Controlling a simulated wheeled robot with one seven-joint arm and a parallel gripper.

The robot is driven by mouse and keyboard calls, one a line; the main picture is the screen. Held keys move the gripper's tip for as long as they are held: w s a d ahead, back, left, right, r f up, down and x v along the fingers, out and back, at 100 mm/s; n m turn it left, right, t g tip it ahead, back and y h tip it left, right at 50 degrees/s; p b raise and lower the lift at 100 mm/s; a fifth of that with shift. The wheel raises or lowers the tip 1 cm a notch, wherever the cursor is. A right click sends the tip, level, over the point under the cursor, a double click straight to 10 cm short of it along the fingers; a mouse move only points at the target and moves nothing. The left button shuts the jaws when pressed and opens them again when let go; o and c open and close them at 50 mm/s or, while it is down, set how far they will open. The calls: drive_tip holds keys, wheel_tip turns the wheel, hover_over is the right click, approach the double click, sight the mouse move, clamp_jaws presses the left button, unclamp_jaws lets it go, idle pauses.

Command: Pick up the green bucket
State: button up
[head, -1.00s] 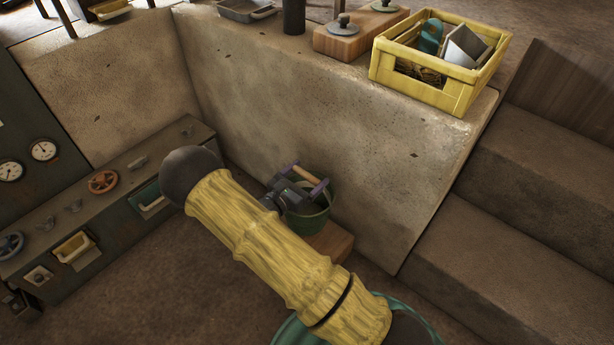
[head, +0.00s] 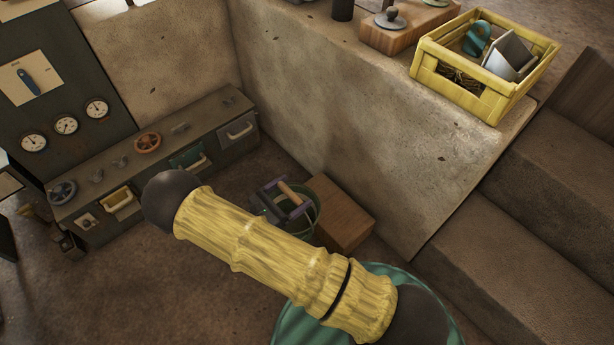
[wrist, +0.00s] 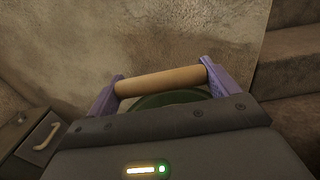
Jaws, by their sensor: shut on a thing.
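The green bucket (head: 312,221) is in the middle of the head view, partly hidden behind my yellow arm. My gripper (head: 290,194) has purple fingers and is at the bucket's top, shut on its tan handle. In the wrist view the fingers of my gripper (wrist: 163,83) stand at both ends of the tan handle (wrist: 160,81). The dark green rim of the bucket (wrist: 170,99) shows just below the handle. The bucket's bottom is hidden, so I cannot tell its height above the floor.
A wooden block (head: 342,214) stands just right of the bucket, against the stone wall (head: 350,120). A yellow crate (head: 455,97) sits on the ledge above. Stone steps (head: 510,215) are at the right. A dark console (head: 165,160) with drawers and handwheels stands at the left. Floor is open at lower left.

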drive_tip(key=shift+s+a, duration=0.4)
drive_tip(key=shift+a, duration=0.2)
